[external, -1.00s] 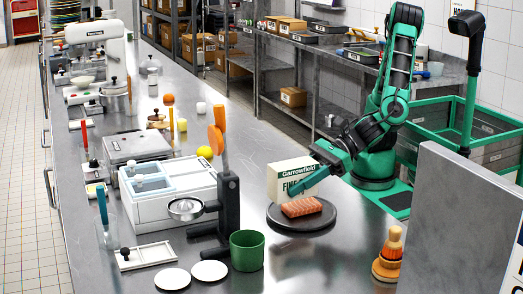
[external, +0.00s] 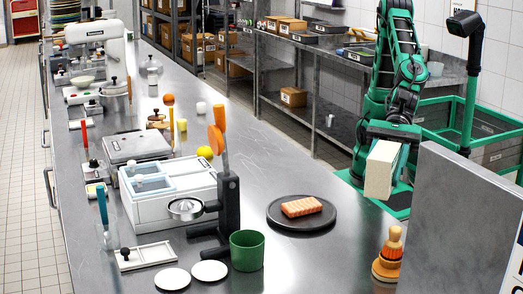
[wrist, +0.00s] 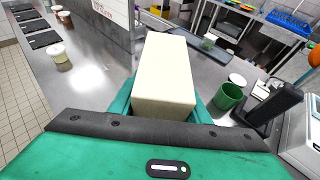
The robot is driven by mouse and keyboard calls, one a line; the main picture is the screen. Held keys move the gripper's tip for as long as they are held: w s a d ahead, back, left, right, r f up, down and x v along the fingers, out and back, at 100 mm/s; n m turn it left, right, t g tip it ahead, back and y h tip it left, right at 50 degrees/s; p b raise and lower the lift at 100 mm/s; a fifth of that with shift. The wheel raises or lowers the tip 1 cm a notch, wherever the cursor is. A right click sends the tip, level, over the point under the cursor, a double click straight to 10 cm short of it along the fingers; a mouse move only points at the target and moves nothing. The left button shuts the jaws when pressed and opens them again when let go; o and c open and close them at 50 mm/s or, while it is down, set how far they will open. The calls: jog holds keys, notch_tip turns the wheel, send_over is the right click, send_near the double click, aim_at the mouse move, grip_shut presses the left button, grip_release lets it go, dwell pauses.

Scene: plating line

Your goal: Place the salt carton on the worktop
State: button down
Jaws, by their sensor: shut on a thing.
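The salt carton (external: 381,170), a cream box, is held in the air by my gripper (external: 390,148) at the right of the external view. In the wrist view the carton (wrist: 165,75) fills the middle, between the green fingers of my gripper (wrist: 164,105), which is shut on it. Its printed face is turned out of sight in both views. The steel worktop (external: 262,150) runs along the left and middle of the external view. I cannot tell how high the carton is above it.
A dark round plate (external: 285,224) with an orange-pink block (external: 301,207) lies on the worktop. A wooden-handled brush (external: 390,250) stands near the right edge. A green cup (external: 247,250) and white appliance (external: 165,207) stand left. A grey panel (external: 455,220) rises at front right.

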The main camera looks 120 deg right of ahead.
aim_at(385, 150)
notch_tip(385, 150, up, 8)
jog(key=shift+w+f, duration=0.1)
jog(key=shift+f, duration=0.05)
jog(key=w+d+m+t+h, duration=0.1)
jog(key=w+d+m+h, duration=0.2)
jog(key=w+d, duration=0.9)
jog(key=w+d+m+t+h, duration=0.1)
jog(key=w+d+m+h, duration=0.3)
jog(key=d, duration=1.4)
jog(key=w+d+m+t+h, duration=0.1)
jog(key=w+d+m+h, duration=0.15)
jog(key=w+d, duration=1)
jog(key=s+d+m+g+h, duration=0.1)
jog(key=s+d+m+h, duration=0.25)
jog(key=d, duration=1.15)
jog(key=s+d+m+g+h, duration=0.2)
jog(key=s+d, duration=0.2)
jog(key=d, duration=1.1)
jog(key=s+d+m+g+h, duration=0.1)
jog(key=s+d+m+h, duration=0.15)
jog(key=d, duration=1.25)
jog(key=shift+n+h, duration=0.25)
jog(key=shift+h, duration=0.2)
jog(key=f, duration=1.6)
jog(key=s+f, duration=0.1)
jog(key=f, duration=0.8)
jog(key=shift+d, duration=0.3)
